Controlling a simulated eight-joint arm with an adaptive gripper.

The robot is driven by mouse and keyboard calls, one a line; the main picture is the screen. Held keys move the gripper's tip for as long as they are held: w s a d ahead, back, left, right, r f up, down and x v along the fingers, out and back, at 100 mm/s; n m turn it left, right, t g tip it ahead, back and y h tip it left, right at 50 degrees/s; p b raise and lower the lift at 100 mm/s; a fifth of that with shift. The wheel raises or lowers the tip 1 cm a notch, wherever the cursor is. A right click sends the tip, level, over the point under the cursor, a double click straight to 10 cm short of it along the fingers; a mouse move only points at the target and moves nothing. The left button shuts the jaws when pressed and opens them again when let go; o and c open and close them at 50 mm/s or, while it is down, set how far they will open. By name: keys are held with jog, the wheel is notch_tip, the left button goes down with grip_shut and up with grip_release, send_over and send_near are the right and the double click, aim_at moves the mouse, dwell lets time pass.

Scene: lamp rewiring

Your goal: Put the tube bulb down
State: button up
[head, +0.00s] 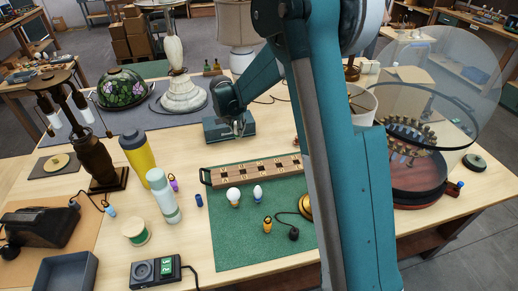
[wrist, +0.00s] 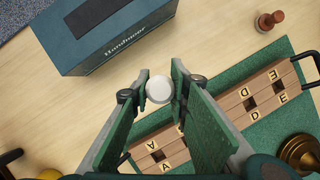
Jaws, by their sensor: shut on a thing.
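My gripper (wrist: 160,90) is shut on the tube bulb (wrist: 159,89), which shows in the wrist view as a pale round end between the fingertips. In the head view, my gripper (head: 241,124) is in front of the teal box, behind the wooden rack; the bulb is too small to make out there. The wooden rack (head: 255,171) has lettered places and dark handles, and lies on the green mat (head: 232,248). It also shows in the wrist view (wrist: 262,98), below and right of my gripper. The bulb's height above the table is unclear.
The teal box (wrist: 108,35) stands close to my gripper. Two small bulbs (head: 233,196) (head: 258,192) stand in front of the rack. A pale bottle (head: 162,194) and yellow flask (head: 139,158) stand left. Bare table shows between box and rack.

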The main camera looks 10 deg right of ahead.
jog(key=d+m+g+h, duration=0.1)
jog(key=d+m, duration=0.2)
jog(key=d, duration=0.9)
jog(key=shift+s+d+r+m, duration=0.2)
jog(key=shift+d+m, duration=0.1)
jog(key=shift+d, duration=0.1)
jog(key=shift+f, duration=0.15)
notch_tip(320, 180, down, 6)
jog(key=shift+b, duration=0.3)
jog(key=shift+f, duration=1.9)
jog(key=shift+f, duration=0.2)
jog(key=o, duration=0.8)
